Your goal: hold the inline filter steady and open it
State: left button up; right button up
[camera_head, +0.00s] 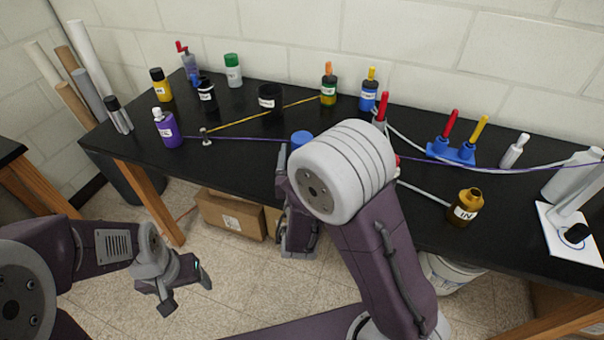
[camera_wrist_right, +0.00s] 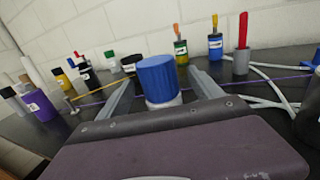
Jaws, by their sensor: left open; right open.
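A blue-capped cylinder with a pale lower part (camera_wrist_right: 158,80), which looks like the inline filter, stands upright on the black bench. In the head view only its blue top (camera_head: 302,138) shows, beside my right arm. My right gripper (camera_wrist_right: 166,88) is open, its fingers on either side of the cylinder in the wrist view; I cannot tell whether they touch it. In the head view my right arm mostly hides this gripper. My left gripper (camera_head: 187,293) is open and empty, low in front of the bench and well away from the cylinder.
A purple bottle (camera_head: 167,128), a black cup (camera_head: 271,97) and several jars stand on the bench's left and back. Yellow and purple cords and pale tubing (camera_head: 425,193) cross the bench. A brown bottle (camera_head: 465,207) and blue tool stand (camera_head: 452,151) are to the right.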

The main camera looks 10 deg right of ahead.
jog(key=x, duration=0.5)
jog(key=shift+w+r+p, duration=0.1)
jog(key=shift+w+p, duration=0.15)
jog(key=shift+p, duration=0.1)
jog(key=shift+a, duration=0.1)
grip_shut()
